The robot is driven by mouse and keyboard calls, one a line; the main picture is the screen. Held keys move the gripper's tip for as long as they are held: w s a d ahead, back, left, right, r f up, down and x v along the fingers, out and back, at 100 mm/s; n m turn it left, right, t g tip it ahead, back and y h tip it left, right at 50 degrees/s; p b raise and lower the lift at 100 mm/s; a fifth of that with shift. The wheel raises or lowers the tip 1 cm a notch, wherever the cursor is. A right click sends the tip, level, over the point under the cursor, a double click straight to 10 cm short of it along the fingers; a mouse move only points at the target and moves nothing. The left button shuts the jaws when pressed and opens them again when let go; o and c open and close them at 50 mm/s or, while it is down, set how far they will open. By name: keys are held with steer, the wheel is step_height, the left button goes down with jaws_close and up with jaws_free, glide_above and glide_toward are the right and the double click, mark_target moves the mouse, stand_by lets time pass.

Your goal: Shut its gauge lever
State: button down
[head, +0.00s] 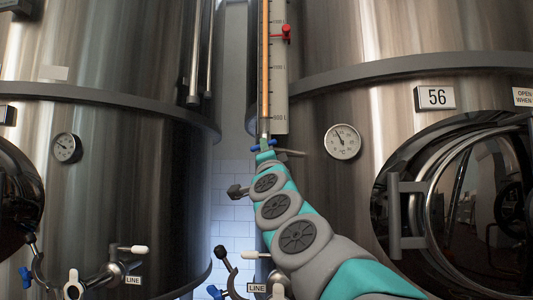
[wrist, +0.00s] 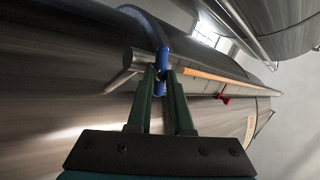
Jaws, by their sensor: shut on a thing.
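The blue gauge lever (head: 256,148) is at the foot of a sight gauge (head: 265,70) on the right tank. In the wrist view the blue lever (wrist: 164,56) lies across the gauge's lower end. My gripper (head: 265,154) reaches up to it from below. In the wrist view my gripper's green fingers (wrist: 163,72) are closed on the lever, covering its middle. The gauge tube holds an orange column, and its scale (head: 280,90) carries a red marker (head: 286,34).
The right tank (head: 340,200) bears a number plate 56 (head: 436,97), a round dial (head: 342,141) and a manway door (head: 480,205). Another steel tank (head: 120,190) stands left. Valves and LINE labels (head: 133,281) sit low. A narrow tiled gap (head: 232,195) separates the tanks.

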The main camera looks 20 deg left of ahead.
steer(key=shift+a+f+m+t+h+p, duration=0.2)
steer(key=shift+m+t+h, duration=0.25)
steer(key=shift+m+h, duration=0.95)
steer(key=shift+a+r+m+t+h+p, duration=0.1)
steer(key=shift+m+t+h+p, duration=0.5)
steer(key=shift+m, duration=1.3)
steer(key=shift+d+h, duration=0.1)
steer(key=shift+h, duration=0.3)
steer(key=c, duration=0.8)
jaws_free()
steer(key=shift+c, duration=0.2)
steer(key=shift+b, duration=0.3)
steer(key=b+v, duration=0.1)
steer(key=v, duration=0.6)
steer(key=shift+s+f, duration=0.15)
steer(key=shift+s, duration=0.25)
